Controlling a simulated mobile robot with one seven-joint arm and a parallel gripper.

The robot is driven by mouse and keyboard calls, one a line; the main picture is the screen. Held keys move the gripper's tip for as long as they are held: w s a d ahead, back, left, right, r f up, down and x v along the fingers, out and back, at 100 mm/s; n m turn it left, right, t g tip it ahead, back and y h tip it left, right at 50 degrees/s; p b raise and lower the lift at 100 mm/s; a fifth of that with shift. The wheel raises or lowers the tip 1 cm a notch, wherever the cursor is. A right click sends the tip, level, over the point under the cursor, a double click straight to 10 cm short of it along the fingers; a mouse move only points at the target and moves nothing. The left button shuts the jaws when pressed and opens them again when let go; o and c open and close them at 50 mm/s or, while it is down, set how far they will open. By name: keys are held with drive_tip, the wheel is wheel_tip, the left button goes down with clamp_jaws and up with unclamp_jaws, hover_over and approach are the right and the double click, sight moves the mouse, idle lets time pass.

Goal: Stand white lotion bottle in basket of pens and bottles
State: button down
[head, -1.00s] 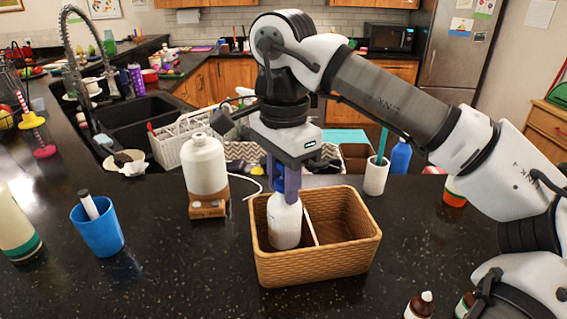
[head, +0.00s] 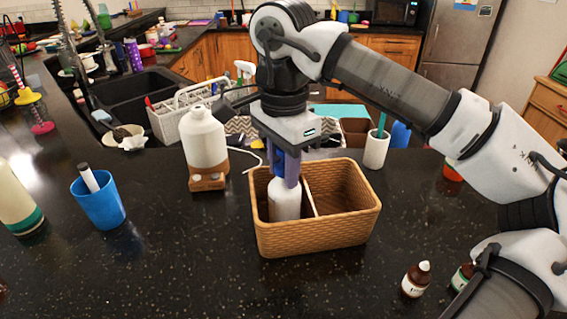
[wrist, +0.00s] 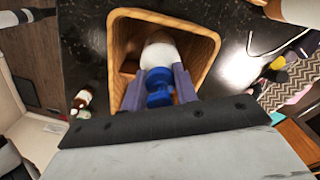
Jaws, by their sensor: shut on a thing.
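The white lotion bottle (head: 285,202) stands about upright inside the left compartment of the woven tan basket (head: 318,237). Its lower part is hidden behind the basket's front wall, so I cannot tell whether it touches the floor. My gripper (head: 287,178) is above that compartment, pointing down, shut on the top of the bottle. In the wrist view the purple fingers (wrist: 160,90) flank the bottle's blue cap (wrist: 159,85), with the white body (wrist: 160,58) beyond it and the basket rim (wrist: 211,45) around. The right compartment looks empty.
A large white pump bottle (head: 206,141) on a wooden stand is left of the basket. A blue cup (head: 101,205) stands farther left. A white cup (head: 375,152) is behind right, and small brown bottles (head: 416,280) are front right. Counter before the basket is clear.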

drive_tip(key=shift+f+b, duration=0.35)
drive_tip(key=shift+f, duration=0.1)
drive_tip(key=c, duration=1)
unclamp_jaws()
drive_tip(key=shift+r, duration=0.1)
